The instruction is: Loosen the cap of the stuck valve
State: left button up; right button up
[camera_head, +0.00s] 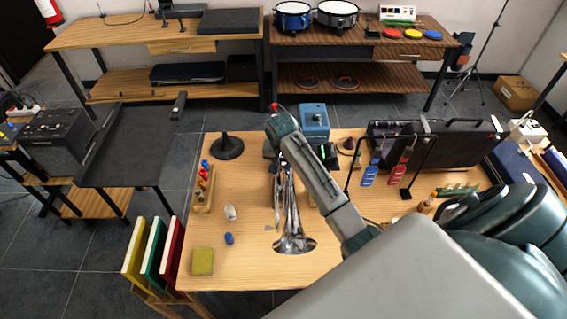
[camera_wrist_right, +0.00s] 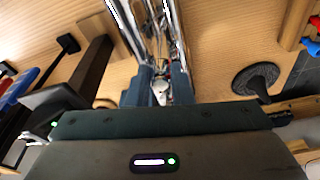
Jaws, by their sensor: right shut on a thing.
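A silver trumpet (camera_head: 292,241) lies on the wooden table with its bell toward me; its tubes also show in the wrist view (camera_wrist_right: 142,28). My right gripper (camera_wrist_right: 160,88) is at the trumpet's far part, its two blue-grey fingers on either side of a small silver valve part (camera_wrist_right: 160,92). It is shut on this part, which looks like the valve cap. In the head view my right arm comes in from the right and its gripper (camera_head: 276,150) hides most of the valves. Whether the cap has turned cannot be seen. My left gripper is not in view.
On the table are a black round stand (camera_head: 226,147), a blue box (camera_head: 314,120), a wooden rack (camera_head: 203,190), a small white bottle (camera_head: 231,212), a blue cap (camera_head: 229,238) and a yellow sponge (camera_head: 202,262). An instrument case (camera_head: 390,130) stands at the right.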

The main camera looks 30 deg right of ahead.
jog(key=n, duration=0.4)
jog(key=shift+d+n+t+y, duration=0.1)
jog(key=shift+n+t+y, duration=0.2)
jog(key=shift+n+y, duration=0.1)
jog(key=n+y, duration=0.1)
jog(key=n, duration=0.3)
jog(key=o, duration=0.6)
jog(key=shift+w+a, duration=0.15)
jog(key=shift+a, duration=0.1)
jog(key=shift+d, duration=0.15)
jog(key=shift+r, duration=3.55)
